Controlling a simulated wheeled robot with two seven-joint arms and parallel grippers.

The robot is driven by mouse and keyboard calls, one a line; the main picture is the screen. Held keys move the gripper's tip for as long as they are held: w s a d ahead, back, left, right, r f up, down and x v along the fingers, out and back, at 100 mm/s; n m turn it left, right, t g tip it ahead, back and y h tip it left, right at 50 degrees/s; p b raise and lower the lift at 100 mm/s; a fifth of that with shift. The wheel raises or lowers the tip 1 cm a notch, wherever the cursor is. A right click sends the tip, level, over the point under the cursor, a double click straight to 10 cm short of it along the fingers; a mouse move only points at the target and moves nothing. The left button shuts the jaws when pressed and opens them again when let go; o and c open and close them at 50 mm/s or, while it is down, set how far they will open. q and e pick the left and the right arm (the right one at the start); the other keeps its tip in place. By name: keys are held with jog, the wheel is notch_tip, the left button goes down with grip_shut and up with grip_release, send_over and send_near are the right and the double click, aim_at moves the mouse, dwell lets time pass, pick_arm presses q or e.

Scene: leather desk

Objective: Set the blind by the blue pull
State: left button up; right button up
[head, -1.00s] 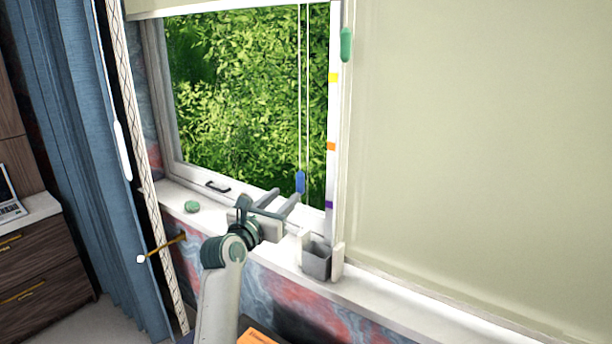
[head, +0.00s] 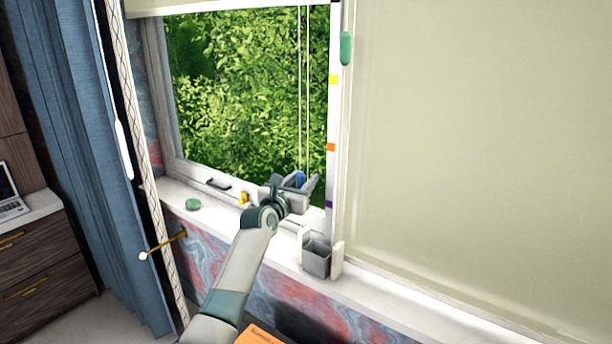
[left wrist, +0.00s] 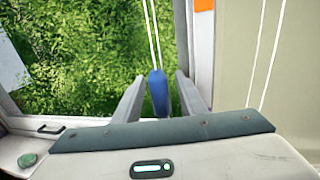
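The blue pull (head: 299,177) hangs on two white cords in front of the window. It also shows in the left wrist view (left wrist: 159,93), upright between my fingers. My left gripper (head: 302,182) is open around the pull, with a gap to its left and a narrower one to its right; I cannot tell if a finger touches it. The left window's blind (head: 230,5) is rolled high, with only its lower edge showing at the top. The window post bears yellow (head: 333,79), orange (head: 331,147) and purple (head: 329,204) marks. My right gripper is out of view.
A green pull (head: 346,48) hangs by the lowered right blind (head: 480,150). A grey open box (head: 316,260) and a green round thing (head: 193,204) are on the sill. A window handle (head: 217,184) is on the lower frame. A blue curtain (head: 75,130) hangs at left.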

pick_arm(q)
jog(key=shift+x, duration=1.15)
grip_shut()
